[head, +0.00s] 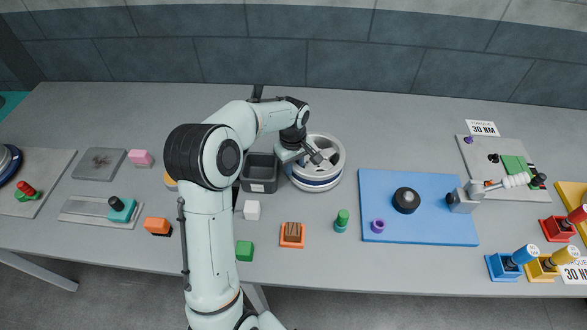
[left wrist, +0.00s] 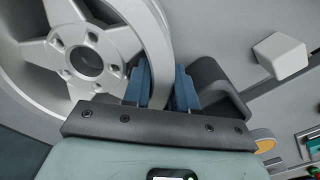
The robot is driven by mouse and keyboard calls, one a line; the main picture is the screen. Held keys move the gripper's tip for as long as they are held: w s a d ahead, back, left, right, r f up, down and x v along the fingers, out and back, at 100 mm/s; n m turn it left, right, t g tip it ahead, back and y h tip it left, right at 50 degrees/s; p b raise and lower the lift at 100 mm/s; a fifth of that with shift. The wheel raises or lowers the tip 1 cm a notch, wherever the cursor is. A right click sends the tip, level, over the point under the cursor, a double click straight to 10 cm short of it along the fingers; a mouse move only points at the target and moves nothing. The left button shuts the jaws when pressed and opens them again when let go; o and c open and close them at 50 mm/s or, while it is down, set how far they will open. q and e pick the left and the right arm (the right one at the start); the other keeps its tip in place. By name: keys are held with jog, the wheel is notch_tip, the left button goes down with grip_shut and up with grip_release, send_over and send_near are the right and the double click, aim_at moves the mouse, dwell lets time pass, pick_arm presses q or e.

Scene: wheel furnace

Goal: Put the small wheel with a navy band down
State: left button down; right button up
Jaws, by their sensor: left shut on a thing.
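The small wheel (head: 328,178) has a silver spoked face and a navy band low on its side. It sits face up near the middle of the grey table (head: 390,135), just right of a dark grey bin. My left gripper (head: 304,156) is at the wheel's left side, shut on its rim. In the left wrist view, the two blue fingers (left wrist: 160,88) straddle the rim of the wheel (left wrist: 88,58). I cannot tell whether the wheel's underside touches the table. My right gripper is not in view.
The dark bin (head: 259,172) stands close left of the wheel. A white cube (head: 252,210), an orange tray (head: 292,235) and a green peg (head: 342,219) are in front. A blue mat (head: 418,225) with a black knob (head: 406,200) lies right. Table behind the wheel is clear.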

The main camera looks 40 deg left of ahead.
pick_arm(q)
jog(key=shift+f, duration=0.55)
jog(key=shift+f, duration=0.15)
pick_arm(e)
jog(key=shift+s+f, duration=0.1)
pick_arm(q)
jog(key=c, duration=0.9)
grip_release()
jog(key=shift+f, duration=0.1)
jog(key=shift+r, duration=0.4)
notch_tip(320, 180, up, 11)
jog(key=shift+r+p, duration=0.1)
jog(key=shift+p, duration=0.45)
jog(key=shift+s+r, duration=0.1)
jog(key=shift+r, duration=0.1)
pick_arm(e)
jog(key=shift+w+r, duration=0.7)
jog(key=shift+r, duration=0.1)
